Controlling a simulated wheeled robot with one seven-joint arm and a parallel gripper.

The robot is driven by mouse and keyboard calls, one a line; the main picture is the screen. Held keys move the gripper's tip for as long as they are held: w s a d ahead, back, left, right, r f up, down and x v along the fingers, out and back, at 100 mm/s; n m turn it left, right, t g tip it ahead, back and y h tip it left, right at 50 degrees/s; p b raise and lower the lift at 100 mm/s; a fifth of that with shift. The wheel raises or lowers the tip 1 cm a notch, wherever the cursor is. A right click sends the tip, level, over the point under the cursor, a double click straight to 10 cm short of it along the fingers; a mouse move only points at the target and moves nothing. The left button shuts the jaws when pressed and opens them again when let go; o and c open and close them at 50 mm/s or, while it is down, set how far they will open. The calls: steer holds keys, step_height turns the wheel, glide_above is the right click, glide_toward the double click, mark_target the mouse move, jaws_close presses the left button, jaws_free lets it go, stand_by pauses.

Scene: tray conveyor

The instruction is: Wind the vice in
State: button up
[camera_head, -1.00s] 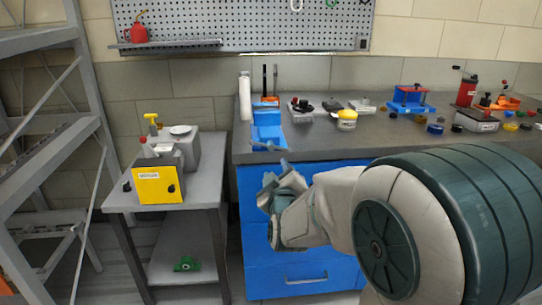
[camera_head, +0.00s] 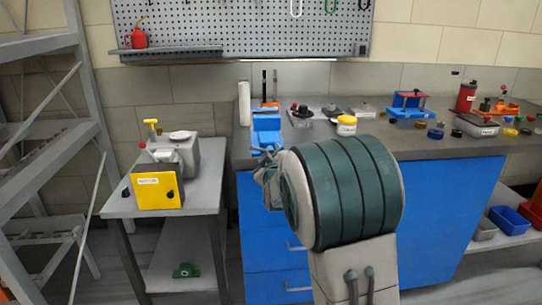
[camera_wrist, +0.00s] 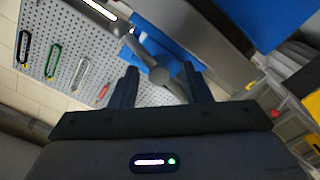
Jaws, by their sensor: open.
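The blue vice (camera_head: 266,128) stands at the left front corner of the workbench. In the wrist view its blue body (camera_wrist: 172,50) lies beyond my fingers, with a grey handle (camera_wrist: 135,45) in front of it. The handle has a rounded grey end that appears between my two dark fingers. My gripper (camera_wrist: 161,70) is open, with a finger on either side of that end; I cannot tell whether either finger touches it. In the head view my gripper (camera_head: 266,172) is just below the vice, partly hidden by my arm.
A side table (camera_head: 207,185) with a yellow-fronted machine (camera_head: 157,191) stands to the left. The bench top holds a yellow-lidded jar (camera_head: 346,125), a blue fixture (camera_head: 408,105) and several small parts. A pegboard (camera_head: 270,28) hangs behind.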

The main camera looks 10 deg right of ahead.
jaws_close()
steer(key=shift+f+b, duration=0.1)
steer(key=shift+b, duration=0.3)
steer(key=shift+m+b, duration=5.8)
steer(key=shift+m, duration=0.4)
